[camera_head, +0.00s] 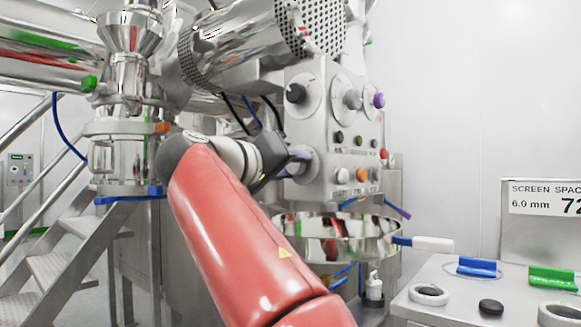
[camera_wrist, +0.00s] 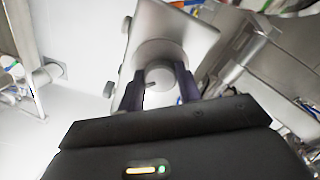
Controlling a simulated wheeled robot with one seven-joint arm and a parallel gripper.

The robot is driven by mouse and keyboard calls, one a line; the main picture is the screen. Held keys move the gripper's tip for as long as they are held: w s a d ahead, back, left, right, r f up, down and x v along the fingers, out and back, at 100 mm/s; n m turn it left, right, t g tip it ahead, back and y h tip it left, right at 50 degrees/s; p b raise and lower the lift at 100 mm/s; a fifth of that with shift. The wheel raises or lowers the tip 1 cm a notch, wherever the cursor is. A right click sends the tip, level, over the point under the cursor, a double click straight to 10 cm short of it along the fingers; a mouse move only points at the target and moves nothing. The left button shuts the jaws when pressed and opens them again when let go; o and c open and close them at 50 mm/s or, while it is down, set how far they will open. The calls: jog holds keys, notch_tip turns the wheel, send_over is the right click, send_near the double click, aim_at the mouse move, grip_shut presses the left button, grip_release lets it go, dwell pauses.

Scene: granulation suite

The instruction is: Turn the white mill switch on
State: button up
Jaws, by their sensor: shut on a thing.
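The white mill switch (camera_wrist: 158,74) is a pale round knob on a round plate of the grey control panel (camera_wrist: 200,35). In the wrist view it sits between the two dark fingers of my gripper (camera_wrist: 159,79), which is shut on it. A short dark mark shows on the knob's face. In the head view my gripper (camera_head: 292,163) reaches the lower left of the panel (camera_head: 322,115) from the left. There the gripper and its fingers largely hide the knob, and its exact turn angle cannot be told.
The panel also bears a black knob (camera_head: 296,93), a grey knob (camera_head: 352,99), a purple knob (camera_head: 378,100), small buttons and an orange button (camera_head: 362,174). A steel bowl (camera_head: 345,240) is below. A bench with handles (camera_head: 440,300) stands at right.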

jog(key=shift+f, duration=0.15)
jog(key=o, duration=1)
jog(key=v, duration=0.7)
jog(key=shift+s+a, duration=0.25)
jog(key=shift+s, duration=0.1)
